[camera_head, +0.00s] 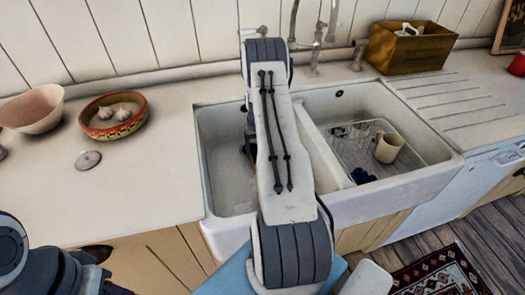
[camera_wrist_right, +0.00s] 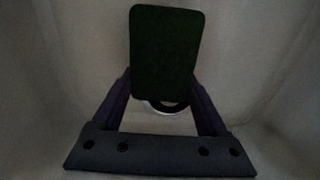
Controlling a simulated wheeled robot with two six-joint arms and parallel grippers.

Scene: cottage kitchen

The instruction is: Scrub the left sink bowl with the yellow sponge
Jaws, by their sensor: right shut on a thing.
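The left sink bowl (camera_head: 225,160) is white and lies under my right arm, which hides much of it in the head view. My right gripper (camera_wrist_right: 162,76) is down inside the bowl, shut on the sponge (camera_wrist_right: 165,45). The sponge shows only a dark green face in the right wrist view; its yellow part is not visible. Shade in the bowl makes it hard to tell whether the sponge touches the surface. A pale ring, perhaps the drain (camera_wrist_right: 165,107), shows partly behind the sponge. My left gripper (camera_head: 88,274) is low at the left, outside the sink, its jaws unclear.
The right bowl (camera_head: 325,105) holds a wire rack, a cream mug (camera_head: 389,147) and a dark blue item (camera_head: 363,176). A divider separates the bowls. The tap (camera_head: 316,45) stands behind. A patterned bowl (camera_head: 88,129) with garlic and a pinkish bowl (camera_head: 32,110) stand on the left counter.

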